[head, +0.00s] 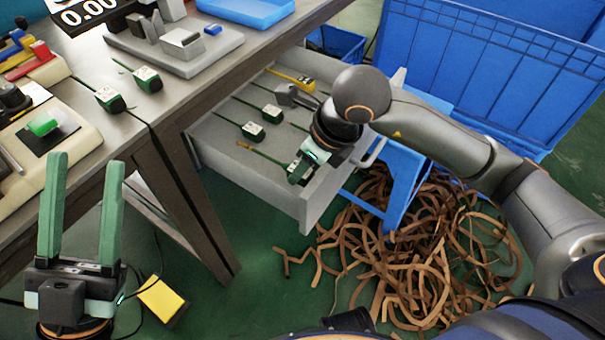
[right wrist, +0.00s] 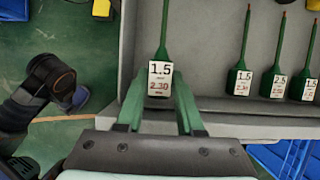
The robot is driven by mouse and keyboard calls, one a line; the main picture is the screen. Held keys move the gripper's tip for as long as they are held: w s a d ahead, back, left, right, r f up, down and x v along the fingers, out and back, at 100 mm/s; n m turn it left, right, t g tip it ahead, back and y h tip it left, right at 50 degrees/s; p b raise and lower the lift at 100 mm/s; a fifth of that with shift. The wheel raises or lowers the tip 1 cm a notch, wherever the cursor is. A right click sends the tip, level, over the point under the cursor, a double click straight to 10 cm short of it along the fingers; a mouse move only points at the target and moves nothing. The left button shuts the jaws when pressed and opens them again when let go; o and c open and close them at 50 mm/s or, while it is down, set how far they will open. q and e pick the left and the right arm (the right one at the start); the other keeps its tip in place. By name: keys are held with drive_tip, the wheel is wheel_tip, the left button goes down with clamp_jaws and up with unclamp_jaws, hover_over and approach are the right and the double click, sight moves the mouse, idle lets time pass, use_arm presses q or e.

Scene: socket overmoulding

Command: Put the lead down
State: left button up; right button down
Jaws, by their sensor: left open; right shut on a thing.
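My right gripper (head: 302,168) is inside the front end of the open grey drawer (head: 318,196). It is shut on a green lead (right wrist: 159,77), whose white label reads 1.5 and 2.30; the lead's thin stem points into the drawer. I cannot tell whether the lead touches the drawer floor. Several other green leads (right wrist: 240,80) lie side by side in the drawer, to the right in the right wrist view; they also show in the head view (head: 253,131). My left gripper (head: 86,163) is open and empty, fingers up, left of the table leg.
Two green leads (head: 109,99) lie on the tabletop, near a grey fixture (head: 176,45). A yellow-handled item (head: 300,82) is at the drawer's back.

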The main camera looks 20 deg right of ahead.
wheel_tip(320, 180, down, 2)
drive_tip(key=shift+f, duration=0.15)
use_arm(q)
drive_tip(key=shift+d+f, duration=0.1)
drive_tip(key=shift+f, duration=0.4)
use_arm(e)
drive_tip(key=shift+f+b, duration=0.55)
drive_tip(key=shift+b, duration=0.25)
drive_tip(key=c, duration=0.5)
unclamp_jaws()
drive_tip(key=shift+c, duration=0.2)
use_arm(q)
drive_tip(key=shift+w+f, duration=0.1)
drive_tip(key=shift+f, duration=0.55)
use_arm(e)
drive_tip(key=shift+r, duration=0.15)
